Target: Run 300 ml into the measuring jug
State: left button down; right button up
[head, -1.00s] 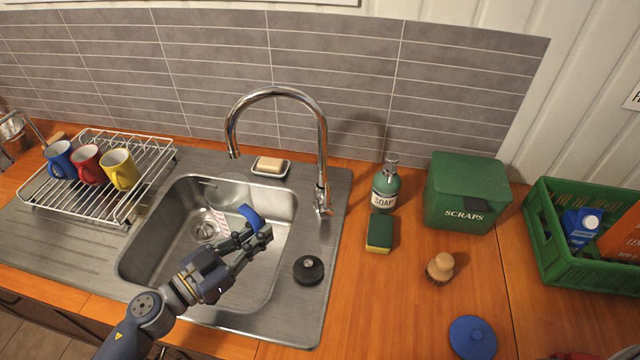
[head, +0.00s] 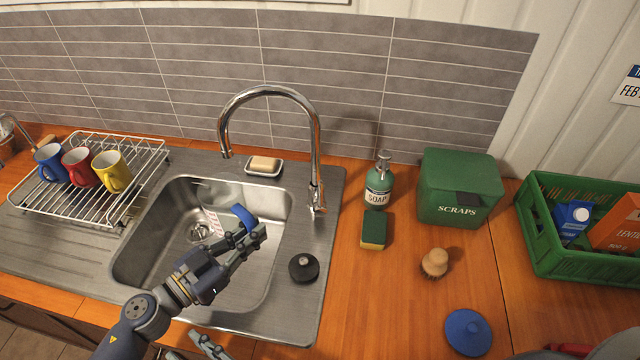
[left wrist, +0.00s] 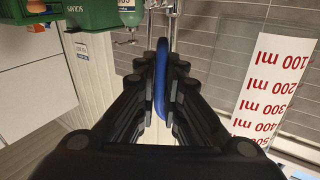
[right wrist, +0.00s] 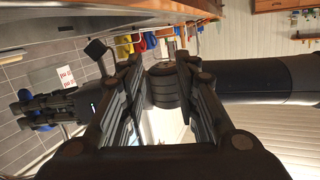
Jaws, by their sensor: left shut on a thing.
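My left gripper (head: 252,238) is shut on the blue handle (head: 243,216) of the measuring jug, over the sink basin (head: 275,262). The handle stands between the fingers in the left wrist view (left wrist: 161,82). The jug's clear body is hard to make out; its white scale strip with red marks (left wrist: 270,85) shows beside the handle, 100 to 500 ml. The chrome tap (head: 314,150) arches over the basin, its spout (head: 225,150) behind the jug, with no stream visible. Its lever (head: 318,207) is at the right base. My right gripper (right wrist: 160,85) is open and empty; its fingers show at the head view's bottom edge.
A black plug (head: 304,267) lies on the sink's right rim. Soap bottle (head: 378,185), sponge (head: 374,230), brush (head: 434,263), blue lid (head: 467,332) and green scraps bin (head: 458,180) stand to the right. A rack (head: 100,200) with mugs is at left; a soap dish (head: 264,167) sits behind the basin.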

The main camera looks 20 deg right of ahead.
jog(key=w+d+r+m+t+h, duration=0.1)
jog(key=w+d+m+t+h, duration=0.1)
jog(key=w+d, duration=0.45)
jog(key=w+d+r+m+t+h, duration=0.15)
jog(key=w+d, duration=0.25)
jog(key=d, duration=0.5)
jog(key=m+t+h, duration=0.2)
jog(key=t+h, duration=0.1)
jog(key=h, duration=0.2)
send_near(321, 187)
jog(key=shift+g, duration=0.35)
jog(key=w, duration=0.7)
jog(key=w+a, duration=0.1)
jog(key=w, duration=0.2)
jog(key=shift+w+r, duration=0.25)
jog(key=shift+w, duration=0.05)
grip_shut()
